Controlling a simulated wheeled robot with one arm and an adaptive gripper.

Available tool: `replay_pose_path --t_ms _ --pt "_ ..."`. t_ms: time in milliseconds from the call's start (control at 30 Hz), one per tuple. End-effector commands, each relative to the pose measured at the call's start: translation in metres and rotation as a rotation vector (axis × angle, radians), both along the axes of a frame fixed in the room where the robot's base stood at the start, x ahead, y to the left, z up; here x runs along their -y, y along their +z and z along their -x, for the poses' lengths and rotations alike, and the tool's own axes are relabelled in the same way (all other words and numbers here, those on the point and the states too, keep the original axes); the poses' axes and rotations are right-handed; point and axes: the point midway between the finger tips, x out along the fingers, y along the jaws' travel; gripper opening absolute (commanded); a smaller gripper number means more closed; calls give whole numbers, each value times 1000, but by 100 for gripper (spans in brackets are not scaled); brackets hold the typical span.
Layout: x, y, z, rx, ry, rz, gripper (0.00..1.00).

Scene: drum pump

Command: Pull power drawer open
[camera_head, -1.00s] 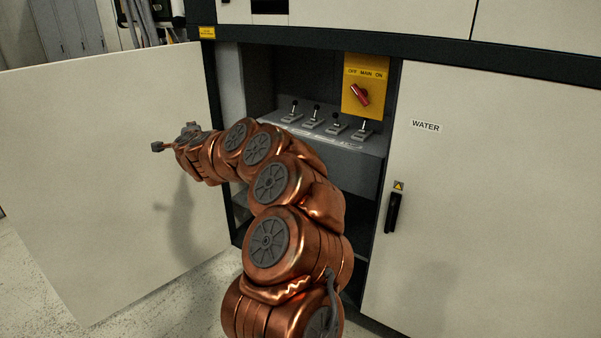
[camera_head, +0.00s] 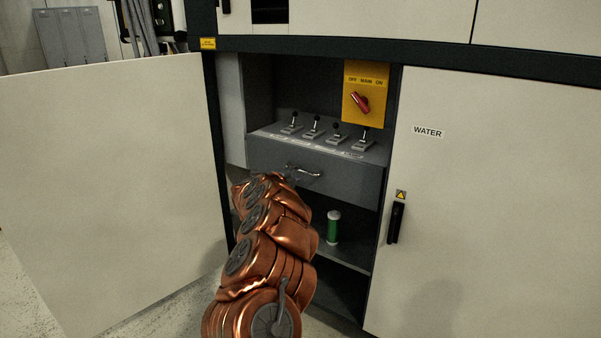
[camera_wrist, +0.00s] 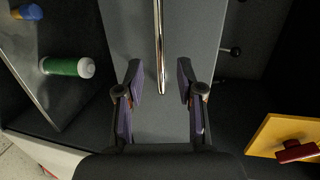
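The power drawer (camera_head: 345,184) is a grey drawer front below a row of black-knobbed levers, inside the open cabinet; it looks closed. Its bar handle (camera_head: 305,171) is silver. In the wrist view the drawer front (camera_wrist: 200,35) fills the middle and the handle (camera_wrist: 159,50) runs down from the top edge. My gripper (camera_wrist: 160,82) is open, with its two purple-padded fingers on either side of the handle's near end. I cannot tell how deep the handle sits between them. In the head view my gripper is mostly hidden behind my copper arm, near the handle.
A green cylinder with a white cap (camera_head: 333,227) stands on the shelf below. A red switch (camera_head: 361,103) on a yellow panel is above right. The cabinet door (camera_head: 110,180) stands open at left; the WATER door (camera_head: 480,200) is closed at right.

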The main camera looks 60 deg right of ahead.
Motion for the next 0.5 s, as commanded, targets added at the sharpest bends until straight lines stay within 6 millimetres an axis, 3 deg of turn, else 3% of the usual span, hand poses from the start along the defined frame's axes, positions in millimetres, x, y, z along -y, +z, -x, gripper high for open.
replay_pose_path --t_ms 500 --pt "36 -8 -5 -4 2 1 37"
